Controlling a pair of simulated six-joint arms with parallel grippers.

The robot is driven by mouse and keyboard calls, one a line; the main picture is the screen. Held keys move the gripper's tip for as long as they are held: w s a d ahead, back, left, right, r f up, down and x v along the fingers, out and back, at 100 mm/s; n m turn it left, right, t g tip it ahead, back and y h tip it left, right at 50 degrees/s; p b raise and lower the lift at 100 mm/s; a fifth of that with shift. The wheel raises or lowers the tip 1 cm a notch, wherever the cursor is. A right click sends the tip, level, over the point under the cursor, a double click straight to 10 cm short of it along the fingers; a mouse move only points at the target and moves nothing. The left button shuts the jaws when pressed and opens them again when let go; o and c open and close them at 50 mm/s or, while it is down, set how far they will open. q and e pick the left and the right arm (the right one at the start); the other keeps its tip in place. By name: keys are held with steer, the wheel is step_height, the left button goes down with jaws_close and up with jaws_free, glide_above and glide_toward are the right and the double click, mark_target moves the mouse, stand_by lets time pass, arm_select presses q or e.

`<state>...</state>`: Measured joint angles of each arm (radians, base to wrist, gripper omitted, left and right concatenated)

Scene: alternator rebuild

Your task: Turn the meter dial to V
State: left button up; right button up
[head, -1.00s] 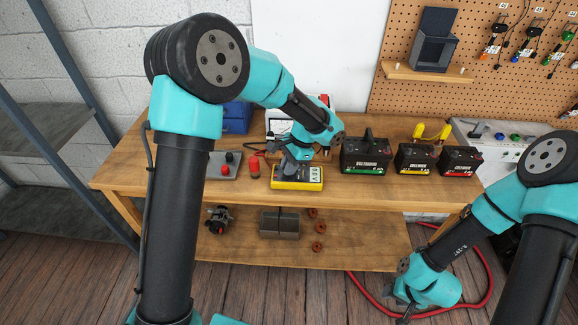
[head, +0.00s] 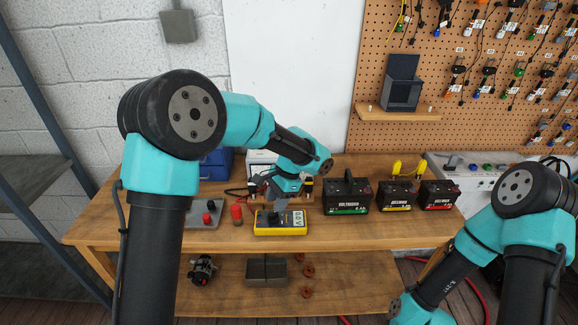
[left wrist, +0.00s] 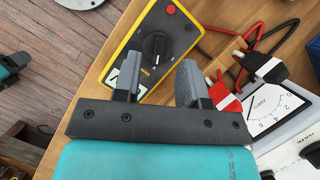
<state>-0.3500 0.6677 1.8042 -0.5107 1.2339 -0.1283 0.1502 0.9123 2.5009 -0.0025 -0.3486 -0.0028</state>
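The yellow meter (head: 281,230) lies on the workbench, with a black face, a display and a round black dial (left wrist: 155,45). The dial carries a white pointer mark; its small labels are too blurred to read surely. In the left wrist view the meter (left wrist: 188,48) is at the top, with a red button at one corner. My left gripper (head: 276,203) is just above the meter near the dial. The left wrist view shows the gripper's fingers (left wrist: 158,75) apart with nothing between them, short of the dial. My right gripper is not clearly visible at the bottom edge.
Red and black leads (left wrist: 262,68) and an analog gauge (left wrist: 272,108) lie beside the meter. A grey block with red and black knobs (head: 203,212) and a red cylinder (head: 236,214) stand to its left. Batteries (head: 347,196) stand to its right.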

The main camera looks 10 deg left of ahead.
arm_select(q)
steer(key=v, duration=1.3)
steer(key=shift+a, duration=0.1)
